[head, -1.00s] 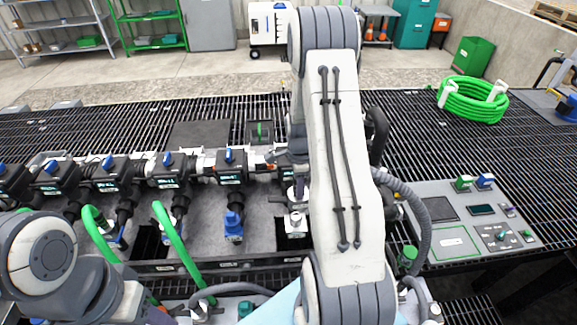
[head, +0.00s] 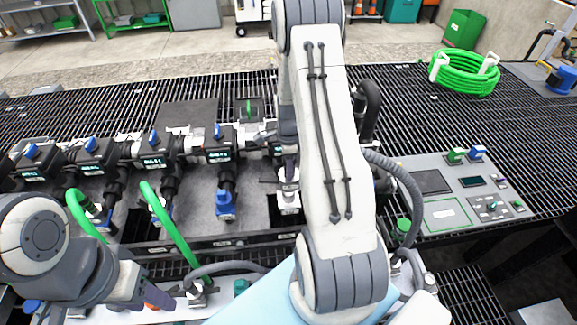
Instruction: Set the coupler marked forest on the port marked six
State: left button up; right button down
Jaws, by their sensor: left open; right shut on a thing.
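A row of black valve blocks with blue handles and small green-lit displays (head: 153,162) runs along the manifold on the left and centre. Their markings are too small to read, so I cannot tell which port is six. Below them hang port fittings, one with a blue end (head: 225,204) and one silver-white (head: 288,199). My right gripper (head: 288,168) is behind my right arm, just above the silver-white fitting, shut on a mostly hidden pale piece. Its marking, and whether it touches the fitting, cannot be seen. My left gripper (head: 130,290) is low at the left, open, away from the ports.
Green hoses (head: 168,222) rise in front of the left ports. A control panel (head: 465,190) stands right of my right arm. A green hose coil (head: 465,72) lies on the black grating at the back right. The grating between them is largely clear.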

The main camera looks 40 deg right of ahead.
jog(key=shift+d+f+b, duration=0.1)
jog(key=shift+f+b, duration=2.4)
jog(key=shift+f, duration=1.4)
jog(key=shift+c, duration=1.8)
grip_release()
notch_tip(320, 180, up, 10)
jog(key=shift+r+b, duration=0.25)
jog(key=shift+b, duration=0.2)
